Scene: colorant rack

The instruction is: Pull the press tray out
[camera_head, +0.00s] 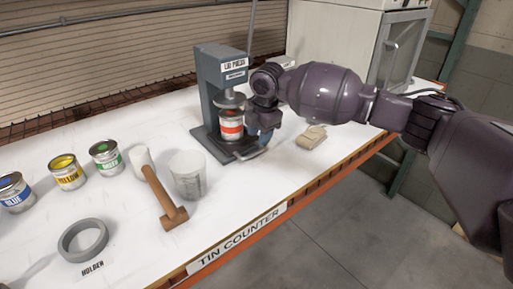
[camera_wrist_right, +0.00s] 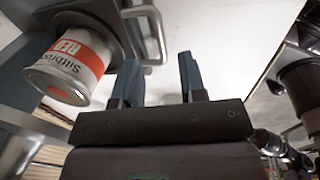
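The grey lid press (camera_head: 212,88) stands on the white counter, with a red-labelled tin (camera_head: 231,128) upright under its plunger. The dark press tray (camera_head: 222,148) lies beneath the tin; its metal handle (camera_head: 252,154) points to the front right. My right gripper (camera_head: 265,140) is close beside the handle. In the right wrist view, the right gripper (camera_wrist_right: 160,62) has its two blue fingers apart with nothing between them. The tray handle (camera_wrist_right: 162,40) shows just beyond the left finger, and the red tin (camera_wrist_right: 72,62) is at left. My left gripper is out of view.
A beige block (camera_head: 311,137) lies right of the press, near the counter edge. A clear cup (camera_head: 188,174), a mallet (camera_head: 163,195), yellow (camera_head: 67,173), green (camera_head: 105,157) and blue (camera_head: 14,193) tins and a ring holder (camera_head: 83,240) stand left. A white cabinet (camera_head: 340,40) is behind.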

